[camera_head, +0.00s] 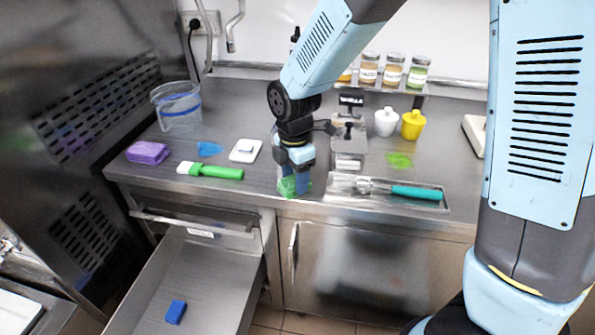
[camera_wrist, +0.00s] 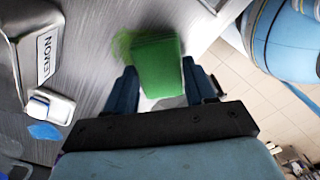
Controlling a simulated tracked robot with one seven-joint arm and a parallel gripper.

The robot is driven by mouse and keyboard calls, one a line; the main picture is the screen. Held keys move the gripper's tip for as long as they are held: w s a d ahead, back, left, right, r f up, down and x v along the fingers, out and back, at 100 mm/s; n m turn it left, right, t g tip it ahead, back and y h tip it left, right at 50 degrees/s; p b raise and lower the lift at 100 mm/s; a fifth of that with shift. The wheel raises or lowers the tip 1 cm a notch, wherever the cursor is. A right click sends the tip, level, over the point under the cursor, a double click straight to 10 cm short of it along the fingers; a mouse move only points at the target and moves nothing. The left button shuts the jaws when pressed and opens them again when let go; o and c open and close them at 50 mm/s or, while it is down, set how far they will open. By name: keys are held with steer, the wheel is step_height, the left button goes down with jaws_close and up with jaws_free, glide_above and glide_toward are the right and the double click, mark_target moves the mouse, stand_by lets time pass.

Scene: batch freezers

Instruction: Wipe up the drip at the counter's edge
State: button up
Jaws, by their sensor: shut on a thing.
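My gripper (camera_head: 294,178) is low at the counter's front edge, shut on a green sponge (camera_head: 287,186). In the wrist view the sponge (camera_wrist: 157,66) sits between the two fingers of my gripper (camera_wrist: 160,72). A green smear, the drip (camera_wrist: 122,43), shows beside the sponge on the steel counter (camera_wrist: 90,75), near its edge. The sponge hides part of that spot. In the head view I cannot clearly separate the drip from the sponge. Whether the sponge touches the counter is hard to tell.
A steel tray (camera_head: 340,199) with a teal-handled scoop (camera_head: 415,193) lies close right. A green-handled brush (camera_head: 215,171), purple sponge (camera_head: 148,152) and blue spot (camera_head: 208,149) are left. A light green spot (camera_head: 399,160) is behind the tray. The drawer (camera_head: 215,275) stands open, holding a blue sponge (camera_head: 175,312).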

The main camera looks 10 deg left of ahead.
steer(key=shift+s, duration=0.45)
steer(key=shift+r, duration=2.95)
steer(key=shift+r, duration=0.1)
step_height(320, 180, up, 3)
steer(key=shift+f, duration=0.1)
